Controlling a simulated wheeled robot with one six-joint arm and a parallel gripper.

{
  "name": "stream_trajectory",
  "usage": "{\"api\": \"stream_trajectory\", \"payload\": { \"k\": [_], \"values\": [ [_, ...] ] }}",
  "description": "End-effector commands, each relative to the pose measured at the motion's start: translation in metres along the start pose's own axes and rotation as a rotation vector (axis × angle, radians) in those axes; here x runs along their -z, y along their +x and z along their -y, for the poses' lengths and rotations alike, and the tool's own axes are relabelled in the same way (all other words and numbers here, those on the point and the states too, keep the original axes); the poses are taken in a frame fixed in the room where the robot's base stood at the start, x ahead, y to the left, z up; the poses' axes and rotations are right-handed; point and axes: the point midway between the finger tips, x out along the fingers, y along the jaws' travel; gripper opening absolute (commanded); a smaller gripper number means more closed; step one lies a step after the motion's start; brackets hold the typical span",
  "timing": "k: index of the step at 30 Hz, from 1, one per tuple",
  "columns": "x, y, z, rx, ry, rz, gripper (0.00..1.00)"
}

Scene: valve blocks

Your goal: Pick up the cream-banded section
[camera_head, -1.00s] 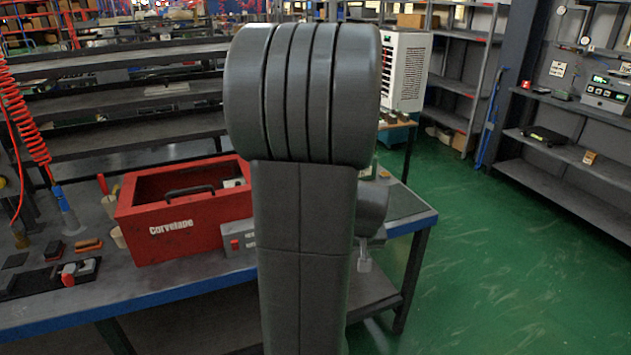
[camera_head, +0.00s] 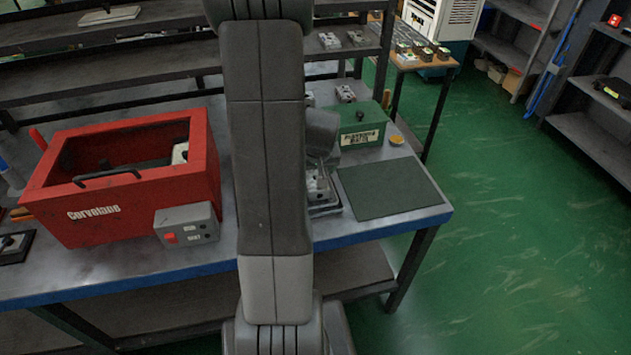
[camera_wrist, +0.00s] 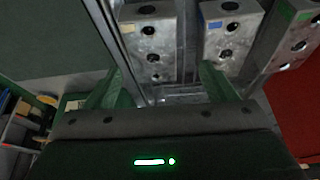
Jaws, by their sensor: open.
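Several grey metal valve sections with round holes stand side by side in the wrist view. The left one has a small pale patch that looks cream, so I take it as the cream-banded section (camera_wrist: 150,42). The middle section (camera_wrist: 228,40) has a blue patch and the right section (camera_wrist: 290,38) a green one. My gripper (camera_wrist: 165,80) is open and empty, its two green fingers apart at the near side of the sections. Contact cannot be told. In the head view my arm hides the gripper and most of the metal parts (camera_head: 322,195) on the bench.
A red box (camera_head: 130,205) with a grey switch box (camera_head: 187,225) stands left of my arm. A green case (camera_head: 362,125) and a clear dark green mat (camera_head: 390,188) lie to the right on the blue-edged bench. Shelves stand behind.

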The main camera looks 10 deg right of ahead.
Motion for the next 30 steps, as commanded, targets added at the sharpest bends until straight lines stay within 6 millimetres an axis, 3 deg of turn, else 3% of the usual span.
{"api": "stream_trajectory", "payload": {
  "k": [15, 30],
  "values": [
    [-0.004, 0.048, -0.008, 0.0, 0.001, 0.002, 0.78],
    [-0.004, 0.052, -0.007, 0.0, 0.001, 0.0, 0.78]
  ]
}}
